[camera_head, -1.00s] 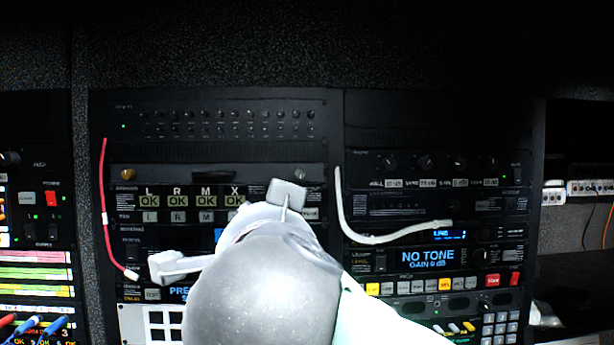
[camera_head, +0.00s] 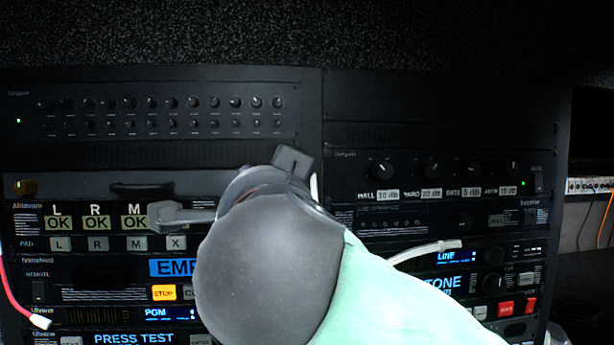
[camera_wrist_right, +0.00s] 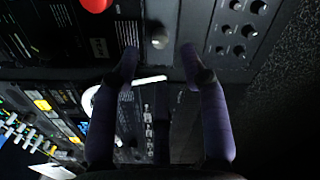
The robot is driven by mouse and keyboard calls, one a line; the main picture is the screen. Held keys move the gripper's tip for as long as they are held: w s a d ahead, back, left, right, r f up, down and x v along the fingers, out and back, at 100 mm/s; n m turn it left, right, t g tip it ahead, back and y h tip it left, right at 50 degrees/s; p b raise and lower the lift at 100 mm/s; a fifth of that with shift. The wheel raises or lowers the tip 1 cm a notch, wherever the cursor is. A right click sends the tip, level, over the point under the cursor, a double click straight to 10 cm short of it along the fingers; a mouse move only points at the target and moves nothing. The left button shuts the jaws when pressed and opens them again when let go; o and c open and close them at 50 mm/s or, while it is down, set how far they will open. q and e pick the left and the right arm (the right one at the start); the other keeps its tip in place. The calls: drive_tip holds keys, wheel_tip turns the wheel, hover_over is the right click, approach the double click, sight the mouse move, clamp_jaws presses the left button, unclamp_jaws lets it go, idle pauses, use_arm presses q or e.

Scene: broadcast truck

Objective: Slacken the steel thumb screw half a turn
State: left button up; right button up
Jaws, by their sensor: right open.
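The steel thumb screw (camera_wrist_right: 159,38) is a small round grey knob on the dark panel in the right wrist view. It lies just ahead of and between my right gripper's two fingertips, apparently untouched. The right gripper (camera_wrist_right: 160,54) is open and empty. In the head view my right gripper (camera_head: 236,187) reaches up to the rack from below right, fingers spread, and its body hides the steel screw. A brass thumb screw (camera_head: 25,187) shows at the left end of the drawer panel (camera_head: 95,187). My left gripper is not in view.
A panel of small knobs (camera_head: 160,112) sits above, and OK displays (camera_head: 97,222) below. A white cable (camera_head: 425,250) hangs right of the gripper; a red cable (camera_head: 22,305) hangs at far left. A red round part (camera_wrist_right: 96,4) shows at the wrist view's top edge.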

drive_tip(key=p+x, duration=0.2)
drive_tip(key=x, duration=0.4)
drive_tip(key=shift+s, duration=0.1)
clamp_jaws()
